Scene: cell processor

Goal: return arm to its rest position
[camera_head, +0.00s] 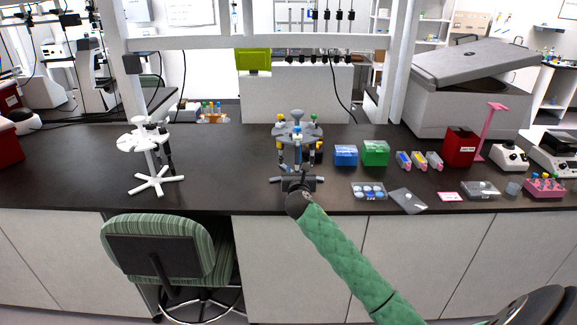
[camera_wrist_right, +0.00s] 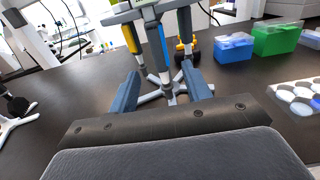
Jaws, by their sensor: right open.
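My right arm, in a green sleeve, reaches in from the lower right in the head view. My right gripper (camera_head: 297,179) is at the bench's front part, just in front of a round carousel stand (camera_head: 297,132) that holds several pipettes. In the right wrist view the gripper (camera_wrist_right: 162,90) has its two blue-grey fingers apart, with nothing held between them. The stand's grey-white foot (camera_wrist_right: 160,92) shows beyond and between the fingers, and pipettes hang above it. I cannot tell whether the fingers touch the stand. My left gripper is not in view.
A blue box (camera_head: 345,155) and a green box (camera_head: 375,153) stand right of the carousel. A clear-lidded tray (camera_head: 369,190) lies near the front edge. A white pipette stand (camera_head: 152,160) is at left. The dark bench (camera_head: 225,170) is clear between the stands. A chair (camera_head: 160,250) stands in front.

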